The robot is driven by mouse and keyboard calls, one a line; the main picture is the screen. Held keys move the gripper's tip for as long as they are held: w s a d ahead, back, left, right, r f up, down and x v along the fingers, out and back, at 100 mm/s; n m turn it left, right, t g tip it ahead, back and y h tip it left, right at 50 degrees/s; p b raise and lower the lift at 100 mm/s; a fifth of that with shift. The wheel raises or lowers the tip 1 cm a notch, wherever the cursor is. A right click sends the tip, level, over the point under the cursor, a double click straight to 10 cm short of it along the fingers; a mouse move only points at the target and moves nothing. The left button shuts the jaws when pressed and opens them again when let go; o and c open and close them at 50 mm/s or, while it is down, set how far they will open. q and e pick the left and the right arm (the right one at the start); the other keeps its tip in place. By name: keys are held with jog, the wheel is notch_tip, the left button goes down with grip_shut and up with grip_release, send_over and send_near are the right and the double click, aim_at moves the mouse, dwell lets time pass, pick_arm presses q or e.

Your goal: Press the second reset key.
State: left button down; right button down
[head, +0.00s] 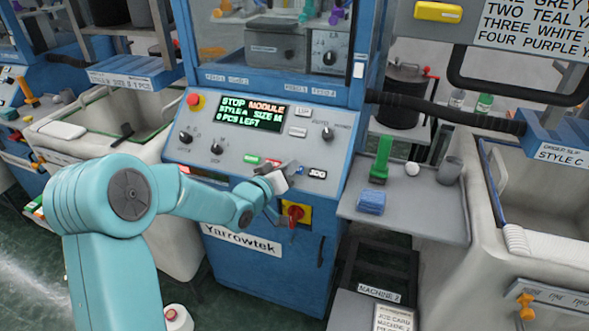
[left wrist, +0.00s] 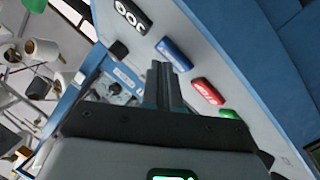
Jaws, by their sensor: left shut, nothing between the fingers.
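The sloped grey control panel (head: 238,135) of the blue machine carries a row of keys. In the left wrist view these are a black key (left wrist: 131,16) marked JOG, a blue key (left wrist: 174,54), a red key (left wrist: 207,91) and a green key (left wrist: 229,114). I cannot read which is the second reset key. My left gripper (head: 291,166) is shut and empty over the right part of the row, partly covering the red and blue keys in the head view. In the left wrist view its fingertips (left wrist: 161,66) appear beside the blue key; contact cannot be told. My right gripper is not in view.
The screen (head: 250,113) reads STOP MODULE, STYLE A, SIZE M, 0 PCS LEFT. A red stop button (head: 194,100) sits left. A red switch on a yellow plate (head: 296,213) is below the gripper. A side shelf (head: 425,215) holds a blue sponge-like block (head: 371,201).

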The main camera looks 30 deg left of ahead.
pick_arm(q)
jog(key=shift+w+f, duration=0.15)
jog(key=shift+f, duration=0.05)
dwell(0.3)
dwell(0.3)
jog(key=shift+s+d+r, duration=0.1)
jog(key=shift+s+r, duration=0.45)
jog(key=shift+r, duration=0.1)
jog(key=shift+w, duration=0.1)
jog(key=s+r, duration=0.2)
jog(key=s+r+p, duration=0.1)
jog(key=r, duration=0.1)
jog(key=shift+s+d, duration=0.1)
jog(key=shift+d, duration=0.25)
jog(key=shift+f, duration=0.1)
dwell(0.4)
